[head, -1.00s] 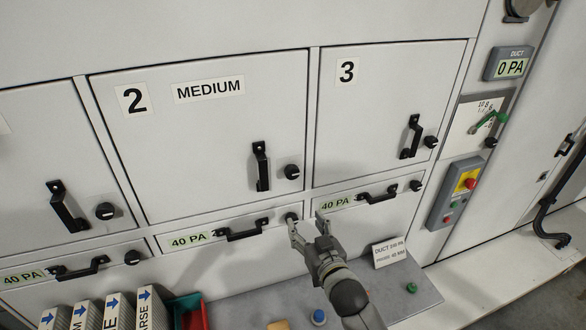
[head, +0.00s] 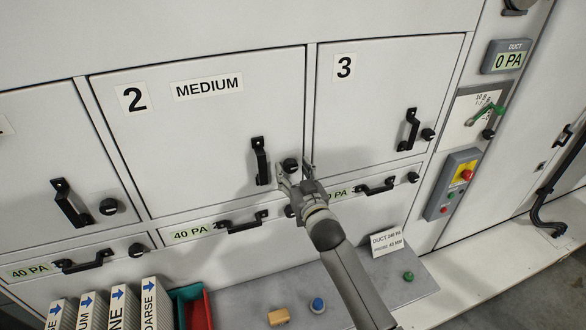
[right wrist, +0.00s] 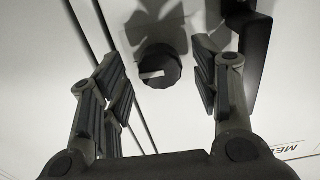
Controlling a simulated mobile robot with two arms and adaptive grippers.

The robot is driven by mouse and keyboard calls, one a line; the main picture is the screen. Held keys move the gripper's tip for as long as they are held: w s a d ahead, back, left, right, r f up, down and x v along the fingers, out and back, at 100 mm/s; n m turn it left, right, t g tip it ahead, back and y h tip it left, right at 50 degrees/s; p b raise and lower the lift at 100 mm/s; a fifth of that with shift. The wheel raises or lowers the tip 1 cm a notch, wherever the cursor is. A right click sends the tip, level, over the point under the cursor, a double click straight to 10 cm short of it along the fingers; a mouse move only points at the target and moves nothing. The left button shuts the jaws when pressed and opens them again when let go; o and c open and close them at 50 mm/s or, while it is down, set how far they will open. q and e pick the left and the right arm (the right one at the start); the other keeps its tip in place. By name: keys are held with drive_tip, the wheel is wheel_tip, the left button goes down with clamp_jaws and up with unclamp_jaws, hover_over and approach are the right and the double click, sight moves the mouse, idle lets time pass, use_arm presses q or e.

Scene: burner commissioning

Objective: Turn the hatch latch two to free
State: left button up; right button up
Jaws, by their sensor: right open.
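Hatch two (head: 200,135) is a closed white door marked 2 and MEDIUM. Its latch is a round black knob (head: 291,166) at the door's lower right, beside the black handle (head: 260,161). My right gripper (head: 292,174) is open at the knob, its fingers seen just below and to the right of it. In the right wrist view the knob (right wrist: 160,66) with a white mark sits ahead, between the open fingertips, which do not appear to touch it. The handle (right wrist: 257,50) is just right of the fingers there. My left gripper is not in view.
Hatch three (head: 385,95) is closed at the right. Drawers with black handles (head: 242,223) run below the hatches. A grey shelf (head: 350,285) below holds a duct card (head: 387,242) and several small items. Filter panels (head: 120,305) stand at lower left.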

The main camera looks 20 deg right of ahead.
drive_tip(key=shift+w, duration=0.35)
drive_tip(key=c, duration=1)
drive_tip(key=shift+c, duration=0.2)
